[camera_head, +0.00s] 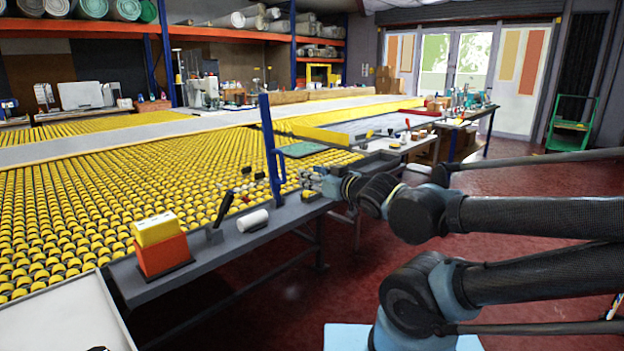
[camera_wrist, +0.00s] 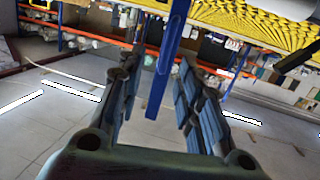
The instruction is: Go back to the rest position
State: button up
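My gripper (camera_head: 312,182) is at the end of my arm, which reaches in from the right in the head view. It is near the edge of the grey side shelf (camera_head: 205,254) of the roller table, just right of a blue upright post (camera_head: 271,150). I see nothing held.
The yellow roller table (camera_head: 90,200) fills the left. Red floor (camera_head: 300,290) is open below my arm. A green cart (camera_head: 572,130) stands far right.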

jog(key=shift+d, duration=0.1)
jog(key=w+d+f+m+g+h, duration=0.25)
jog(key=d+f+m+h, duration=0.4)
jog(key=d+f, duration=0.65)
jog(key=s+d+f+m+g+h, duration=0.1)
jog(key=s+d+f+g+h, duration=0.3)
jog(key=s+d, duration=0.7)
notch_tip(320, 180, down, 2)
jog(key=s+g, duration=0.2)
jog(key=g, duration=0.2)
jog(key=shift+s, duration=0.3)
jog(key=shift+w+f+g, duration=0.25)
jog(key=shift+w, duration=0.25)
